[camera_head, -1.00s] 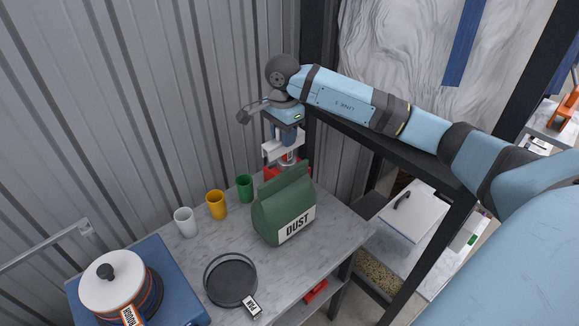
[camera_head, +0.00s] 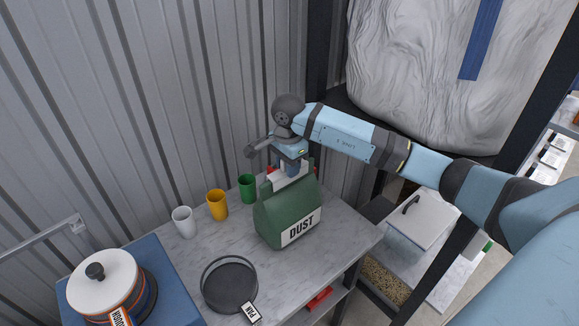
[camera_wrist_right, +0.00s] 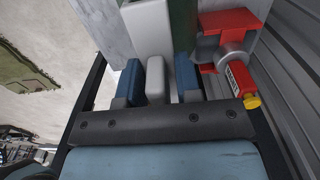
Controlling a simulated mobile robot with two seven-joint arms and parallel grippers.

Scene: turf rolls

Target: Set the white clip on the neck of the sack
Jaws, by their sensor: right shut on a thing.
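The green sack (camera_head: 285,217) with a white DUST label stands upright on the marble-topped table (camera_head: 335,245), its top folded to a ridge. My right gripper (camera_head: 293,169) is just behind that ridge, pointing down. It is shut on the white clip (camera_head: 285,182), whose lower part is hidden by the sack. In the right wrist view a white tab of the clip (camera_wrist_right: 155,80) sits between the blue fingers, and its larger white body extends beyond them. I cannot tell whether the clip touches the sack's neck. My left gripper is not in view.
A red fixture (camera_wrist_right: 228,22) with a grey cylinder and yellow tip is close beside my right gripper. White (camera_head: 184,222), yellow (camera_head: 217,205) and green (camera_head: 247,188) cups stand left of the sack. A dark pan (camera_head: 229,285) and a lidded pot (camera_head: 103,282) are in front. The corrugated wall is behind.

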